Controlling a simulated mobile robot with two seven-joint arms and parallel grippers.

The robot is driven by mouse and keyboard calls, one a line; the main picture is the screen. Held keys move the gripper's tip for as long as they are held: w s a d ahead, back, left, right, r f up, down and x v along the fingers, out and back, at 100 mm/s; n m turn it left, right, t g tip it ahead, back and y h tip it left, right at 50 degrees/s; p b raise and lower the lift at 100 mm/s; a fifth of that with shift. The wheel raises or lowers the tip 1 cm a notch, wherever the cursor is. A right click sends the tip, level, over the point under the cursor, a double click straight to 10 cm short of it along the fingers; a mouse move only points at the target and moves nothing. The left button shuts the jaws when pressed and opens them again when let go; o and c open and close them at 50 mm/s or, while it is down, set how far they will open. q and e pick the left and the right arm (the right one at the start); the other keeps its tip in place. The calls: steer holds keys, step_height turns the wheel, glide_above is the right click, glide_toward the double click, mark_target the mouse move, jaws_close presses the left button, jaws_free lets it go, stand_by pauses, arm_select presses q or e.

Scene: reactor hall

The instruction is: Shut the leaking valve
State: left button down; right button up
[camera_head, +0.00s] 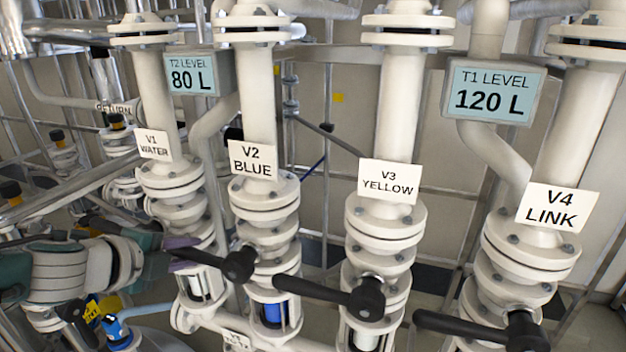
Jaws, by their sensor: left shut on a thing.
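Four white flanged valves stand in a row, labelled V1 WATER (154,146), V2 BLUE (253,160), V3 YELLOW (387,182) and V4 LINK (551,208). The black lever handles of V2 (238,264), V3 (367,298) and V4 (525,332) point left, across their pipes. Blue shows in the sight glass (272,314) below V2. My left gripper (172,256) is at the left end of the V2 handle and appears shut on it; the contact is partly hidden. V1's handle is hard to make out. I see no clear leak. My right gripper is out of view.
Level displays read T2 80 L (191,75) and T1 120 L (493,93). Pipes and rails crowd the left and back.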

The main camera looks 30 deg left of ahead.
arm_select(q)
steer(key=shift+w+r, duration=0.1)
steer(key=c, duration=0.7)
jaws_free()
steer(key=shift+p+v, duration=0.3)
steer(key=shift+v, duration=4.7)
